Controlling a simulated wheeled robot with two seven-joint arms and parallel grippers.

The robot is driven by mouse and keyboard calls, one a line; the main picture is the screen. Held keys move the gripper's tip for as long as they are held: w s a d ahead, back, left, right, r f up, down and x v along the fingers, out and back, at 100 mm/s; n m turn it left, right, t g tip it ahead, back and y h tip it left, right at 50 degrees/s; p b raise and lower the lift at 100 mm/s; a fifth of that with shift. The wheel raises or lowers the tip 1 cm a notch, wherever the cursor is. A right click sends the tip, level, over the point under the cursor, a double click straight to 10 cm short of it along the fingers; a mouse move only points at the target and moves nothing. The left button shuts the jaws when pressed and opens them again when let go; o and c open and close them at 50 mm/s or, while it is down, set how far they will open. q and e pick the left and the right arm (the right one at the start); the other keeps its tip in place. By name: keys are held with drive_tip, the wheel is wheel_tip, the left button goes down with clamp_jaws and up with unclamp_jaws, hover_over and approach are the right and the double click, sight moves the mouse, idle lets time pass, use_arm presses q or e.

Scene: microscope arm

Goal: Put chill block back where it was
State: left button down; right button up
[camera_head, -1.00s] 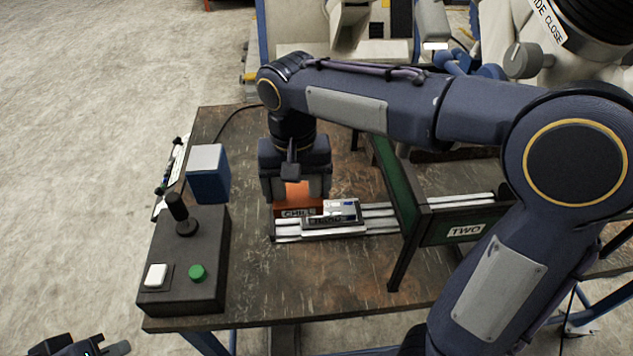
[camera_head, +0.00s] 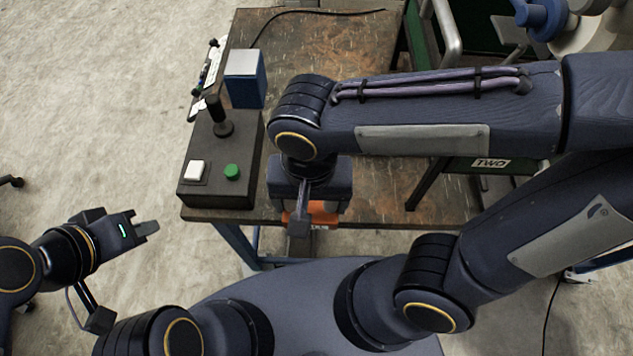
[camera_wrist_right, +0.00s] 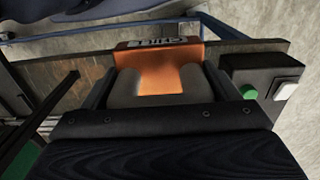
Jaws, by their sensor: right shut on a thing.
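The orange chill block (camera_head: 297,218) is held in my right gripper (camera_head: 309,207), at the table's front edge in the head view. Most of it is hidden behind the gripper there. In the right wrist view the chill block (camera_wrist_right: 157,72) sits between the two fingers, with its lettered face towards the top of the picture. My right gripper (camera_wrist_right: 155,88) is shut on it. My left gripper (camera_head: 148,232) is off the table at the lower left, empty, with its fingers apart. The rail seen earlier on the table is hidden behind my right arm.
A black control box (camera_head: 222,160) with a joystick, a white button and a green button stands at the table's left. A blue box (camera_head: 246,88) is behind it. A dark frame labelled TWO (camera_head: 490,164) stands on the right.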

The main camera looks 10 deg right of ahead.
drive_tip(key=shift+s+d+f, duration=0.1)
drive_tip(key=shift+s+f, duration=0.15)
drive_tip(key=shift+s, duration=0.8)
drive_tip(key=shift+f, duration=0.2)
drive_tip(key=w+d+f, duration=0.1)
drive_tip(key=w+f, duration=0.2)
drive_tip(key=w, duration=0.1)
drive_tip(key=w+d+f, duration=0.1)
drive_tip(key=w+f, duration=0.2)
drive_tip(key=w, duration=0.1)
drive_tip(key=w+d+f+p, duration=0.1)
drive_tip(key=w+f, duration=0.2)
drive_tip(key=w, duration=0.2)
drive_tip(key=shift+d+f, duration=0.4)
drive_tip(key=shift+f, duration=1.6)
drive_tip(key=shift+f+b, duration=0.1)
drive_tip(key=shift+b, duration=0.2)
drive_tip(key=o, duration=1.6)
drive_tip(key=shift+f, duration=0.1)
drive_tip(key=o, duration=0.4)
drive_tip(key=shift+c, duration=0.2)
